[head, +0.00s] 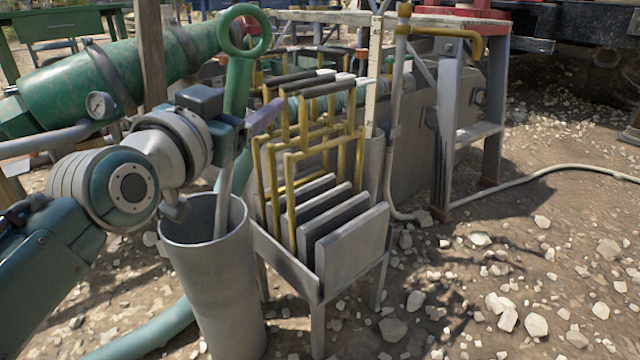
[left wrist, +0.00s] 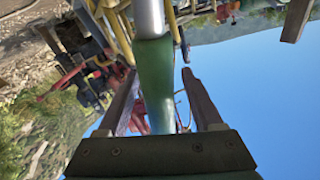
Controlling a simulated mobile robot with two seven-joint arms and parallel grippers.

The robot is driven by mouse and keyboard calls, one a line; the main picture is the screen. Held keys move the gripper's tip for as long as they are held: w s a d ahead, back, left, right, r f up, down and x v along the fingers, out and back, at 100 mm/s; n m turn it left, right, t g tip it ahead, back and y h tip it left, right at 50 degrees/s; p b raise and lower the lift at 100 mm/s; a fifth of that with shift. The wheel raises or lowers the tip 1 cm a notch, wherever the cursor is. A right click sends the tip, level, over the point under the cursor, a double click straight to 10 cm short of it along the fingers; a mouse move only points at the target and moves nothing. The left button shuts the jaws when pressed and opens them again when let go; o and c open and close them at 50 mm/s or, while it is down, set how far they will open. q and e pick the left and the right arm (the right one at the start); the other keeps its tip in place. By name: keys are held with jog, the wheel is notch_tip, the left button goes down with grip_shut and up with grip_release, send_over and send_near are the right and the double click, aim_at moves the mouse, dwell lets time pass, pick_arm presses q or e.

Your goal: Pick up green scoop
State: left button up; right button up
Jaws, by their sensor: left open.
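The green scoop (head: 238,85) stands upright, leaning slightly, in a grey metal cylinder (head: 215,285). It has a green handle with a ring at the top and a grey shaft below; its lower end is hidden inside the cylinder. My left gripper (head: 252,121) is at the handle's lower part, above the cylinder's rim. In the left wrist view the green handle (left wrist: 154,85) passes between the two open fingers of my left gripper (left wrist: 160,73), with a gap visible on the right side. My right gripper is not in view.
A metal rack (head: 345,245) with grey plates and yellow frame handles stands just right of the cylinder. A green tank with a gauge (head: 100,104) lies behind my left arm. A pale hose (head: 550,172) crosses the stony ground, which is open at the right.

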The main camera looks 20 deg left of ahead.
pick_arm(q)
jog(key=shift+s, duration=0.1)
jog(key=shift+c, duration=1.2)
grip_shut()
